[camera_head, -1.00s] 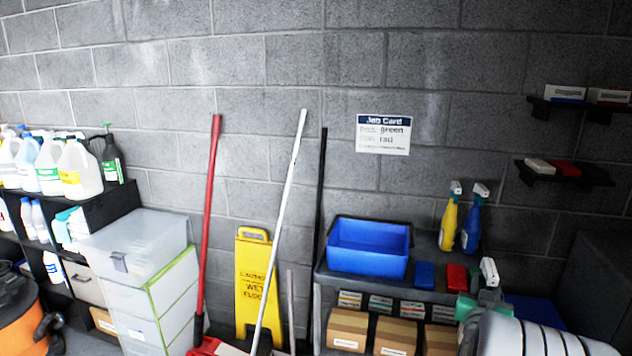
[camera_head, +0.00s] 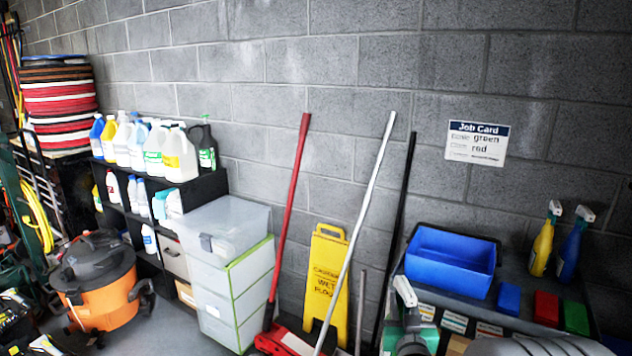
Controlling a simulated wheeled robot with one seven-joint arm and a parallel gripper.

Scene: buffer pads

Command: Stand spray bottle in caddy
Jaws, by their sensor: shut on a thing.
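The blue caddy (camera_head: 450,262) is an open bin on a dark shelf at the right, and it looks empty. My gripper (camera_head: 408,326) is low in the picture, in front of the caddy's left end. It is shut on a green spray bottle (camera_head: 391,338) with a white spray head (camera_head: 405,291). The bottle looks roughly upright, and its lower part is out of frame. A yellow spray bottle (camera_head: 543,246) and a blue spray bottle (camera_head: 570,252) stand right of the caddy.
A wet floor sign (camera_head: 326,280) and leaning poles stand to the left. Drawers (camera_head: 228,295), a jug shelf (camera_head: 207,187) and an orange vacuum (camera_head: 100,300) are farther left.

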